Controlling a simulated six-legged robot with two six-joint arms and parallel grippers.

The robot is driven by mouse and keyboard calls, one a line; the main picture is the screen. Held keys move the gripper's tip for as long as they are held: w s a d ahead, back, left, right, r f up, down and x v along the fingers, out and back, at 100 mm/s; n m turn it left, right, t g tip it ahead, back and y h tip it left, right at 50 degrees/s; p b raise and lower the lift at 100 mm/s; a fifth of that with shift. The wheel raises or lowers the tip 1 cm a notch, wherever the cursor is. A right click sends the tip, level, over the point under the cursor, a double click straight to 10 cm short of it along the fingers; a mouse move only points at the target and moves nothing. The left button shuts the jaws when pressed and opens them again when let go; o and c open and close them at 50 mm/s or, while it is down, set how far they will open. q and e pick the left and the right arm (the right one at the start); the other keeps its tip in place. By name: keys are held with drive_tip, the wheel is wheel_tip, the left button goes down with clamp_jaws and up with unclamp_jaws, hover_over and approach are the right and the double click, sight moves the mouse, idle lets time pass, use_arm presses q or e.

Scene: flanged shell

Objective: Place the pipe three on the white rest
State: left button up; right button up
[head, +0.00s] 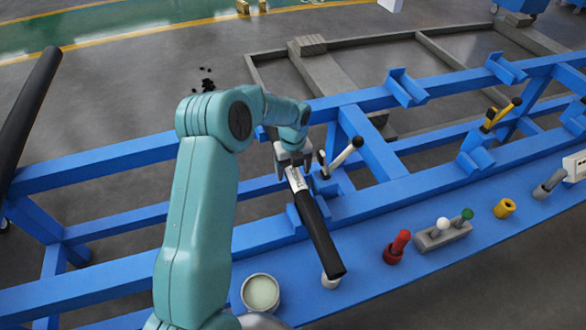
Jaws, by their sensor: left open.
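A black pipe (319,235) with a white printed label near its upper end lies slanted across the blue frame, over a blue bracket. I cannot read the label, so I cannot tell if it is pipe three. My left gripper (294,160) is open at the labelled upper end of the pipe, with its fingers close around or just above it. A small white piece (330,282) shows beside the lower end of the pipe, partly hidden by it. I cannot tell whether it is the white rest. My right gripper is not in view.
A round pale tub (261,292), a red knob piece (398,247), a grey block with white and green knobs (443,235) and a yellow ring (504,208) stand on the blue shelf. A large black pipe (28,110) is far left.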

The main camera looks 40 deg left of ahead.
use_arm(q)
wheel_tip(320, 180, up, 12)
drive_tip(key=p, duration=0.1)
drive_tip(key=shift+r, duration=0.15)
idle(0.5)
